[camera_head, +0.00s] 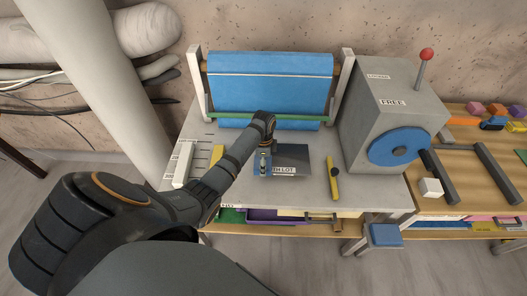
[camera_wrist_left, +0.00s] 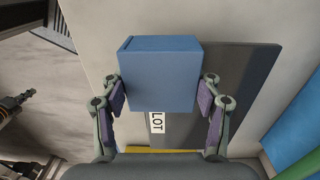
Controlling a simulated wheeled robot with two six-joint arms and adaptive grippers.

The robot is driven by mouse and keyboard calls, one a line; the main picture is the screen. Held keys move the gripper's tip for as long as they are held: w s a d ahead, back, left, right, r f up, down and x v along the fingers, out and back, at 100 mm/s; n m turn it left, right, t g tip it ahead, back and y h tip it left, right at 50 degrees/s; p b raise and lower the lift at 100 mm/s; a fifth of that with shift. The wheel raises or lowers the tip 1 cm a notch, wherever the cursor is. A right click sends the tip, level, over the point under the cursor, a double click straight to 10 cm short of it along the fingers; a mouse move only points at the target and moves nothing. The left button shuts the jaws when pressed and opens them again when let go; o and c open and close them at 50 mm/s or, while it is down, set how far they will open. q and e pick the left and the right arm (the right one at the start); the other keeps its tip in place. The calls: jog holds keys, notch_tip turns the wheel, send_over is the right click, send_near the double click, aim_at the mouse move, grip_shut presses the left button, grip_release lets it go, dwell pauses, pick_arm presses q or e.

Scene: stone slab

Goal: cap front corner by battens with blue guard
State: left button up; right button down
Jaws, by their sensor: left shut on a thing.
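A blue block (camera_wrist_left: 158,73), which looks like the blue guard, sits between the fingers of my left gripper (camera_wrist_left: 160,98) in the left wrist view. The gripper is shut on it, above a dark plate (camera_wrist_left: 235,105) labelled LOT. In the head view my left gripper (camera_head: 263,160) is over the left part of that plate and mostly hides the block (camera_head: 262,170). Two dark battens (camera_head: 438,177) (camera_head: 497,172) lie on the wooden bench at the right, well away from the gripper. My right gripper is out of view.
A grey box (camera_head: 393,100) with a blue disc stands between the plate and the battens. A white cube (camera_head: 431,187) lies beside the near batten. A yellow tool (camera_head: 333,178) lies right of the plate. Another blue piece (camera_head: 386,235) is below the front edge.

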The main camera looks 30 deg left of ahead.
pick_arm(q)
jog(key=shift+f, duration=0.15)
jog(key=o, duration=1.1)
jog(key=shift+o, duration=0.2)
jog(key=shift+r, duration=0.25)
notch_tip(320, 180, up, 12)
jog(key=shift+w+a+f, duration=0.15)
jog(key=shift+w+f, duration=0.05)
jog(key=shift+f, duration=0.05)
jog(key=shift+f, duration=0.1)
